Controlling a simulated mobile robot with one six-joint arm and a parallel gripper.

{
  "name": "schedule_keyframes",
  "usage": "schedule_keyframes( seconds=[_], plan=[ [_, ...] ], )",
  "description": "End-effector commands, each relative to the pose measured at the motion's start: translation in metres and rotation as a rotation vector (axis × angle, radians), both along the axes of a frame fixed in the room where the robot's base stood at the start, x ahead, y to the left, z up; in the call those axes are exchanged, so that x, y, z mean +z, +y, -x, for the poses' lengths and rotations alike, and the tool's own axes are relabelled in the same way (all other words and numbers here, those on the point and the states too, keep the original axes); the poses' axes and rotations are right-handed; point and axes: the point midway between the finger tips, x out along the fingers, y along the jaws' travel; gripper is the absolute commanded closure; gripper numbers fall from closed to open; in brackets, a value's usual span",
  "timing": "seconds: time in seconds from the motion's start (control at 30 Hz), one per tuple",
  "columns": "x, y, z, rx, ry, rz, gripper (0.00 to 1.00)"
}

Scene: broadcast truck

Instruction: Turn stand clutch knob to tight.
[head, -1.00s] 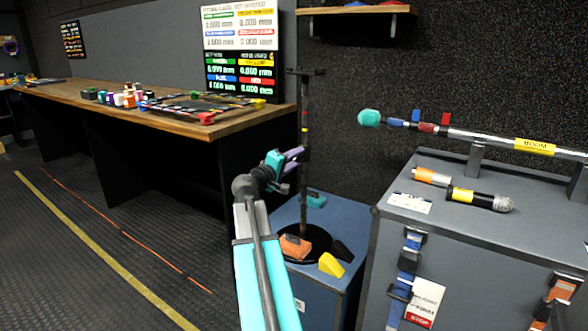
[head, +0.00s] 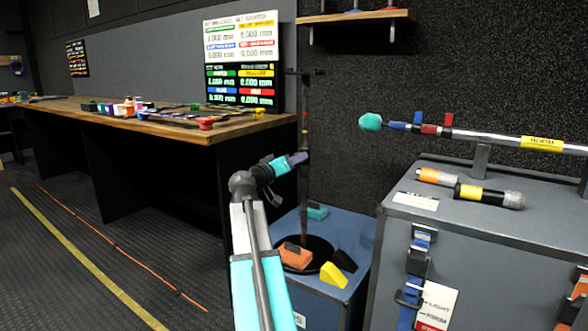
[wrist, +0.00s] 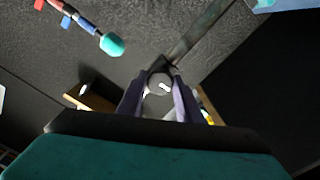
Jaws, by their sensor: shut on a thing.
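The stand is a thin dark pole (head: 305,110) rising from a round black base (head: 322,250) on a blue case. Its clutch knob (wrist: 158,84) shows in the wrist view as a small round grey knob with a white mark on its face. My gripper (head: 302,158) is at the pole, partway up, in the head view. In the wrist view its purple fingers (wrist: 158,96) stand on both sides of the knob and are shut on it. In the head view the knob is hidden by my gripper or too small to make out.

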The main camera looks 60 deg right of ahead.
Motion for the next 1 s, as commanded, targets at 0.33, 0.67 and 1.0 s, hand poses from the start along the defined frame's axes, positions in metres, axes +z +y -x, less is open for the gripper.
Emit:
schedule_keyframes(
  seconds=[0.33, 0.67, 1.0],
  plan=[
    [0.0025, -0.0006, -0.0011, 0.004, -0.058, 0.004, 0.90],
    [0.0027, -0.0007, -0.0011, 0.004, -0.056, 0.004, 0.61],
    [0.0009, -0.0002, -0.0003, 0.001, -0.056, 0.001, 0.49]
  ],
)
